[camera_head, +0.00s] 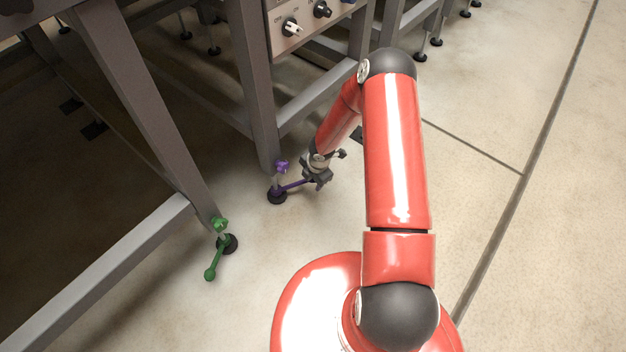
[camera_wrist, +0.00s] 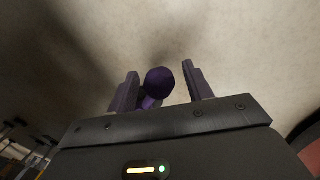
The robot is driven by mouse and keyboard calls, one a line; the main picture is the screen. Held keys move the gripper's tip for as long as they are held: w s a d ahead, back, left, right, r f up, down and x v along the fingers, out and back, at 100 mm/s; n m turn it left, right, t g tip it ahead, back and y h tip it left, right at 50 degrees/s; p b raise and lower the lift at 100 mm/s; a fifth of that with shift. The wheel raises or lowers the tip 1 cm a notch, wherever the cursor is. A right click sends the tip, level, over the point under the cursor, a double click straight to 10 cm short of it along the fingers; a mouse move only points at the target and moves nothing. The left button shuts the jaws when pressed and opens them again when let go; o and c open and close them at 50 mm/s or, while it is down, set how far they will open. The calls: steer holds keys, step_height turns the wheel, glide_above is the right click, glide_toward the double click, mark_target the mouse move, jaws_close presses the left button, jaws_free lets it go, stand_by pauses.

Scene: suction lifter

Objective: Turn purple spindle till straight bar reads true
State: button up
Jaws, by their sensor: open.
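The purple spindle (camera_head: 281,167) stands at the foot of a grey table leg, above a round dark foot pad on the floor. Its purple lever (camera_head: 293,187) reaches out to the right towards my gripper (camera_head: 318,178). In the wrist view, the lever's round purple knob (camera_wrist: 160,81) lies between the two fingers of my gripper (camera_wrist: 160,70). The fingers are open, with a clear gap to the right of the knob and a smaller one to the left. The rest of the lever is mostly hidden behind the gripper body. I cannot make out a straight bar.
A green spindle (camera_head: 219,224) with a green lever (camera_head: 211,268) stands at the nearer leg on the left. A control panel (camera_head: 300,22) with knobs hangs on the frame above. Grey legs and low rails (camera_head: 120,265) bound the left side. Open floor (camera_head: 520,230) lies to the right.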

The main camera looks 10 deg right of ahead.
jaws_close()
steer(key=shift+w+r+p, duration=0.15)
steer(key=shift+w+p, duration=0.05)
steer(key=shift+p, duration=0.45)
steer(key=shift+w+n+p, duration=0.3)
steer(key=shift+n+p, duration=0.2)
steer(key=shift+w+f+n, duration=0.2)
steer(key=shift+w+n, duration=0.1)
steer(key=shift+w, duration=0.1)
jaws_free()
steer(key=shift+d, duration=0.1)
